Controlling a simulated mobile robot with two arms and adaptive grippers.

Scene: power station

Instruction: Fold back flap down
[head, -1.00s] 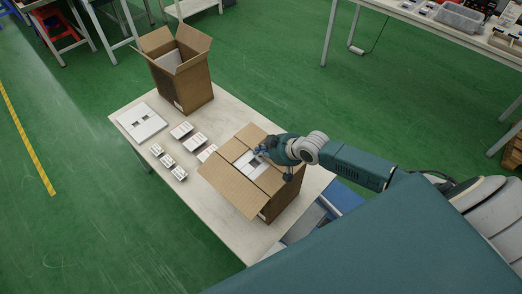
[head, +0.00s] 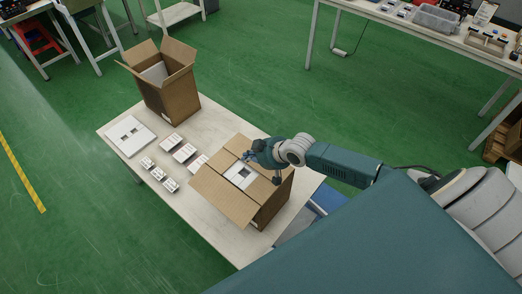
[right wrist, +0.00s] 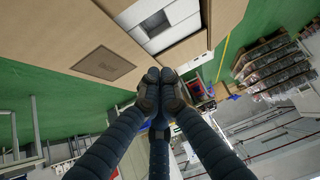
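The open cardboard box (head: 268,206) stands near the right end of the table. Its large near-left flap (head: 222,198) slopes outward. Other flaps lie roughly level around a central gap, which shows white contents (head: 240,175). My right gripper (head: 258,158) is at the box's far right edge, partly hiding the flap there. In the right wrist view its fingertips (right wrist: 161,88) are together, with nothing visible between them, beside the cardboard (right wrist: 80,40). I cannot tell whether they touch it. The white contents (right wrist: 165,22) also show there. My left gripper is out of view.
A second open box (head: 170,98) stands at the table's far left corner. A white panel (head: 130,136) and several small white packs (head: 178,148) lie on the table (head: 185,205). Another table with a clear bin (head: 437,18) is at top right.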

